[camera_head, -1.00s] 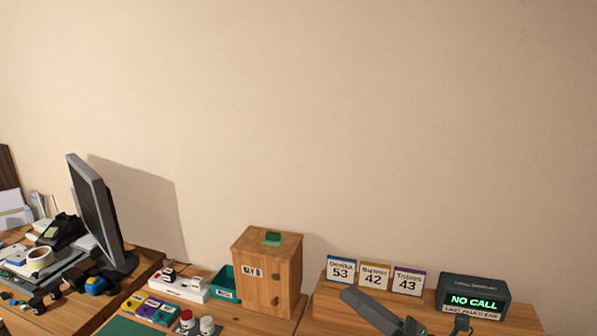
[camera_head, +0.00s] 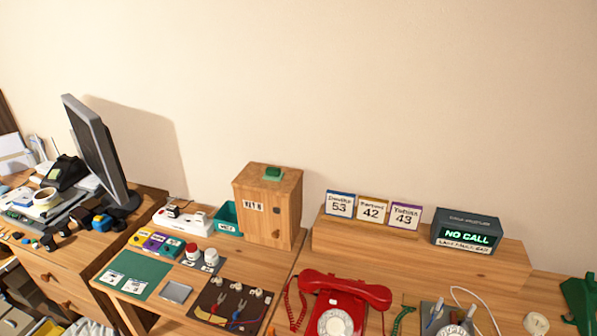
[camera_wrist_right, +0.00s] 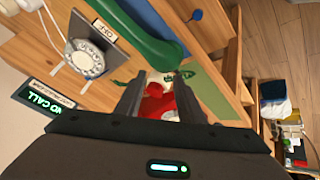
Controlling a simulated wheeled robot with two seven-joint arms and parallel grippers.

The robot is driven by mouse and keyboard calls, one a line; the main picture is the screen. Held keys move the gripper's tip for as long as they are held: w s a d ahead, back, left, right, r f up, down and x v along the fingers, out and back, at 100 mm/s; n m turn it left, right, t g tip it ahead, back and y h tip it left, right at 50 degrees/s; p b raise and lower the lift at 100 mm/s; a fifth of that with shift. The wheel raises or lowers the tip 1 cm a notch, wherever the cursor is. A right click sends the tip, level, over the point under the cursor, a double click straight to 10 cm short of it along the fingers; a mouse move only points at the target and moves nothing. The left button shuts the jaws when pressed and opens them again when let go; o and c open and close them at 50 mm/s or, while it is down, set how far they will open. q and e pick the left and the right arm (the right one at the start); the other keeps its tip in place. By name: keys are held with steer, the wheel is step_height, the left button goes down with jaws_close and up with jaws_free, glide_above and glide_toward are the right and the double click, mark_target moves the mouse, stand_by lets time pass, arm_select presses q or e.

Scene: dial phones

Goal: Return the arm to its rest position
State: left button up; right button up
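My right gripper (camera_wrist_right: 158,92) shows only in the right wrist view. Its two dark fingers are apart, with nothing held between them. A red dial phone (camera_head: 335,318) stands on the desk in the head view, handset lying across its top. Part of its red body (camera_wrist_right: 158,104) shows beyond my fingers in the right wrist view. A grey panel with a dial (camera_wrist_right: 87,60) and a green curved handset (camera_wrist_right: 150,38) are also in that view. Neither gripper shows in the head view, and my left gripper is out of sight.
A display (camera_head: 466,233) reading "NO CALL" and several number cards (camera_head: 371,209) stand on a wooden riser (camera_head: 400,247). A wooden box (camera_head: 268,205), a teal tray (camera_head: 228,218) and a monitor (camera_head: 95,150) are further left. A green phone (camera_head: 580,300) is at the right edge.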

steer(key=s+a+f+m+g, duration=0.2)
steer(key=s+f+m+g, duration=0.15)
steer(key=s, duration=0.65)
step_height(320, 180, down, 32)
steer(key=s+n+g+b, duration=0.1)
steer(key=s+g+b, duration=0.1)
steer(key=b, duration=0.3)
steer(key=s+d+f+b, duration=0.1)
steer(key=s+f+b, duration=0.1)
steer(key=s+f, duration=0.7)
steer(key=s+d+f+b, duration=0.2)
steer(key=s+f, duration=0.7)
steer(key=f, duration=0.5)
steer(key=shift+d+f+g+y+b, duration=0.15)
steer(key=shift+d+g+y+b, duration=0.15)
steer(key=shift+g+b, duration=0.2)
steer(key=shift+s, duration=0.15)
